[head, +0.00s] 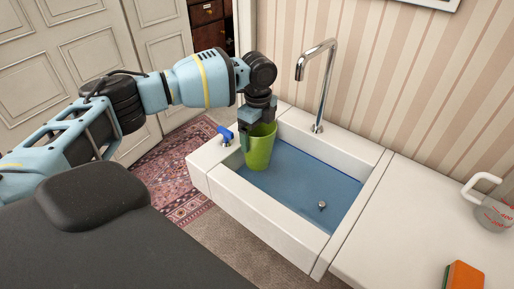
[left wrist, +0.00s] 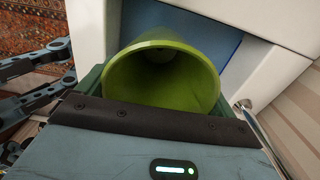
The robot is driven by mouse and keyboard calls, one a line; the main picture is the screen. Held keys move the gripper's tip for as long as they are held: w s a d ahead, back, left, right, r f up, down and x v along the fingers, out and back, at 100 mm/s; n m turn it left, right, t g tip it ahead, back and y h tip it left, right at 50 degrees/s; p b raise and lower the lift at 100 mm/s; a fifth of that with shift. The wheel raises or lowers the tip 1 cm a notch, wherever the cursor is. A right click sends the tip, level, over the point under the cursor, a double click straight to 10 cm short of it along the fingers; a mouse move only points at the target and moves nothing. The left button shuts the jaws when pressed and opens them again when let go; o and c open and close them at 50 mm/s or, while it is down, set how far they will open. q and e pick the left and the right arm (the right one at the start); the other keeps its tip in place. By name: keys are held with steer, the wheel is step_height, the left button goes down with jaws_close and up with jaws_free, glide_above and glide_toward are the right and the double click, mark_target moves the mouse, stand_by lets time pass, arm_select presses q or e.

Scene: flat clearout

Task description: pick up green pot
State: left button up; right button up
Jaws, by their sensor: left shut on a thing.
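The green pot (head: 259,148) is an empty, cup-shaped pot at the left end of the sink basin. My left gripper (head: 257,130) comes down over it from above and is shut on its upper part. In the left wrist view the green pot (left wrist: 162,80) shows its open mouth and bare inside, right in front of the gripper. I cannot tell whether its base touches the basin floor. My right gripper does not show.
The white sink (head: 310,245) has a blue basin with a drain (head: 322,204). A tall chrome faucet (head: 318,85) stands behind it. A blue-handled tap (head: 225,132) is left of the pot. A measuring jug (head: 494,212) and orange sponge (head: 465,276) are on the right counter.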

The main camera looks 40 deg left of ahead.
arm_select(q)
step_height(320, 180, up, 9)
steer(key=shift+r, duration=0.15)
steer(key=shift+d, duration=0.1)
steer(key=s+d+f+n, duration=0.2)
steer(key=s+d+n, duration=1.1)
steer(key=n, duration=0.5)
steer(key=shift+s+d+n, duration=0.15)
steer(key=shift+s+n, duration=0.15)
steer(key=shift+s, duration=0.8)
steer(key=shift+f, duration=0.15)
